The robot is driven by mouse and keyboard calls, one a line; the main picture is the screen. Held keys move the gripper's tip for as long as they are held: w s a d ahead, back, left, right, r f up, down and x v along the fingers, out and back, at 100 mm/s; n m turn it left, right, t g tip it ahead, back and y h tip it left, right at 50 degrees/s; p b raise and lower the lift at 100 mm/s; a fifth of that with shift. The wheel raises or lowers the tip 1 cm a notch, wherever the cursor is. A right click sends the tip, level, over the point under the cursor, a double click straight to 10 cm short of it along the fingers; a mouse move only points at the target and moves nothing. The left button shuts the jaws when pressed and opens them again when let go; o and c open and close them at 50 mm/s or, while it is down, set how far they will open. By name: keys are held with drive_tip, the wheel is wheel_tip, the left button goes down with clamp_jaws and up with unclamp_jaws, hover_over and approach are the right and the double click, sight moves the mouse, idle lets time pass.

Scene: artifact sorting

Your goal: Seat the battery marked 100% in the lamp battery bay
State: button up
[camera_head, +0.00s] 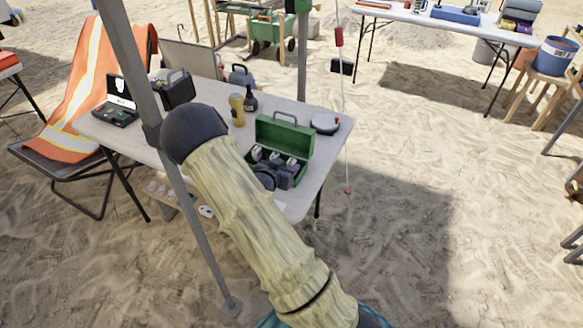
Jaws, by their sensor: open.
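An open green metal box (284,132) stands on the white folding table (215,140). Several dark grey blocks with pale tops (274,160) sit in it; they may be batteries, but no charge marks are readable. A dark rounded item (265,178) is at the box's front left; I cannot tell what it is. A yellow torch-like object (237,110) stands upright behind the box. I cannot make out which thing is the lamp or its battery bay. My cloth-sleeved arm crosses the middle, covering part of the table, and no gripper fingers show.
A dark bottle (251,100), a round grey dish-like item (325,122), a black case (175,88) and an open black box (117,108) share the table. A grey pole (190,215) stands in front. Another table (430,14) stands behind.

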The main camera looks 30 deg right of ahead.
sight(289, 164)
drive_tip(key=x, duration=0.5)
drive_tip(key=shift+f, duration=0.25)
drive_tip(key=shift+a, duration=0.1)
idle(0.3)
clamp_jaws()
